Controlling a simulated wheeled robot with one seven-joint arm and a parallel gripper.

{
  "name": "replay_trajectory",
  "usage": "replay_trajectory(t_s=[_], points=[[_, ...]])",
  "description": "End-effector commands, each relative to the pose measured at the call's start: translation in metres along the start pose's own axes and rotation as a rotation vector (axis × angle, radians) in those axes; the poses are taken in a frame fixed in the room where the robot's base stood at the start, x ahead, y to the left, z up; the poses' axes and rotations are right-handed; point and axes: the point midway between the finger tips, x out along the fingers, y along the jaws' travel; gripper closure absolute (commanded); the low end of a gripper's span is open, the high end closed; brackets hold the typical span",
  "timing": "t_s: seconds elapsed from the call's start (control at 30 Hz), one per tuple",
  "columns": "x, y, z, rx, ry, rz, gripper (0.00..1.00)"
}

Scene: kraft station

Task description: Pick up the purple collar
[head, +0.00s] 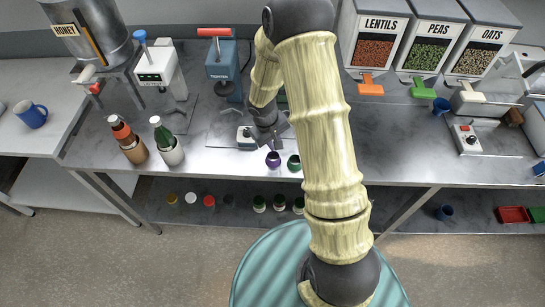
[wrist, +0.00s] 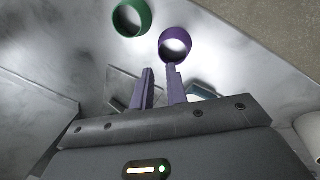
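The purple collar (head: 273,163) is a short open ring on the metal table near its front edge. In the wrist view the purple collar (wrist: 174,33) lies just beyond my fingertips, nearest the right finger. My gripper (wrist: 160,69) has its two fingers apart with nothing between them. In the head view my gripper (head: 272,141) is just behind the purple collar, partly hidden by my own arm. Whether a fingertip touches the collar I cannot tell.
A green collar (wrist: 122,20) stands close beside the purple one; it also shows in the head view (head: 294,167). A small white device (head: 246,138) is left of my gripper. Two bottles in holders (head: 170,150) stand farther left. The table's front edge is close.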

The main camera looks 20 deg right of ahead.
Motion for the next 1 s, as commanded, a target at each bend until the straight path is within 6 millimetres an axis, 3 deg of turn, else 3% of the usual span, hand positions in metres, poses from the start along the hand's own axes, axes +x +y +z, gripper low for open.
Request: replay_trajectory(t_s=[0.5, 0.8, 1.0], points=[[0.012, -0.001, 0.001, -0.002, -0.001, 0.000, 0.85], [0.048, -0.003, 0.006, -0.001, -0.003, 0.000, 0.85], [0.060, -0.002, 0.005, 0.000, 0.001, 0.000, 0.85]])
